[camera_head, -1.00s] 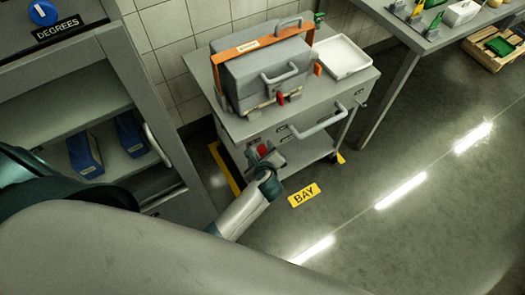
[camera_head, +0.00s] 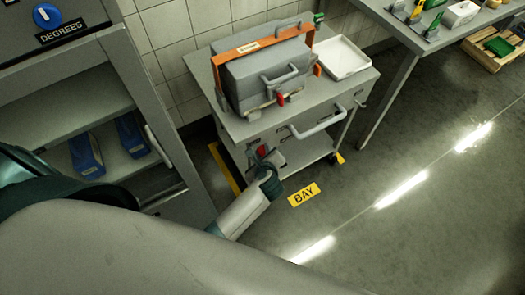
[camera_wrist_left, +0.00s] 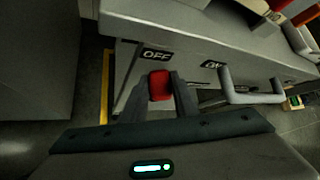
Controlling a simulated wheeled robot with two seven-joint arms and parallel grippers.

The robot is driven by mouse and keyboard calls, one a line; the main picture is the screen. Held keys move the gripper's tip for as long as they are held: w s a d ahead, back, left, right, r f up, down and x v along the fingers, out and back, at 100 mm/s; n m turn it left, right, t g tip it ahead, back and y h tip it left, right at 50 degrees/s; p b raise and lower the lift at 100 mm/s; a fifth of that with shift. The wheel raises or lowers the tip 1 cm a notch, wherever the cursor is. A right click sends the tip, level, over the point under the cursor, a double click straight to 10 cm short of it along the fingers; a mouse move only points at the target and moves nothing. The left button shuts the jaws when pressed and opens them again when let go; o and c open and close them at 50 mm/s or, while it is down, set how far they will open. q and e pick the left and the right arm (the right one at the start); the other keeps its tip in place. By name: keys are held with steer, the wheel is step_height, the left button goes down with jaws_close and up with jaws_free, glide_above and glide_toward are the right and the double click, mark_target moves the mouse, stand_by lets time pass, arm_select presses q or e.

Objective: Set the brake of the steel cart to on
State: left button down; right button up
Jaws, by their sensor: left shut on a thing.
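The steel cart (camera_head: 240,128) stands against the tiled wall in the head view, with a pull handle on its front. In the left wrist view the cart front (camera_wrist_left: 190,25) carries an OFF label (camera_wrist_left: 156,54) and, to its right, an ON label (camera_wrist_left: 212,64). A red brake knob (camera_wrist_left: 160,85) sits just below OFF. My left gripper (camera_head: 265,153) is at the cart's front left. Its two fingers (camera_wrist_left: 159,92) are shut on the red knob, one on each side. The knob's mounting is hidden. My right gripper is not in view.
A grey case (camera_head: 265,75) with an orange strap and a white tray (camera_head: 343,57) sit on the cart. The cart's pull handle (camera_wrist_left: 250,98) is right of my gripper. A grey cabinet (camera_head: 175,150) stands left. The floor by the BAY sign (camera_head: 303,195) is clear.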

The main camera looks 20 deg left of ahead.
arm_select(q)
steer(key=shift+w+d+r, duration=0.2)
steer(key=shift+w+r, duration=0.05)
steer(key=shift+r, duration=0.05)
steer(key=shift+w+d+r+p, duration=0.25)
steer(key=shift+w+r+p, duration=0.15)
steer(key=shift+p, duration=0.2)
steer(key=shift+w+d+r+p, duration=0.25)
steer(key=shift+w+d+p, duration=0.15)
steer(key=shift+p, duration=0.15)
steer(key=shift+w+d+f+p, duration=0.15)
steer(key=shift+w+d+p, duration=0.65)
steer(key=shift+w+d, duration=0.45)
steer(key=shift+w+a, duration=0.1)
steer(key=shift+a, duration=0.05)
steer(key=c, duration=1.4)
jaws_free()
steer(key=shift+f, duration=0.1)
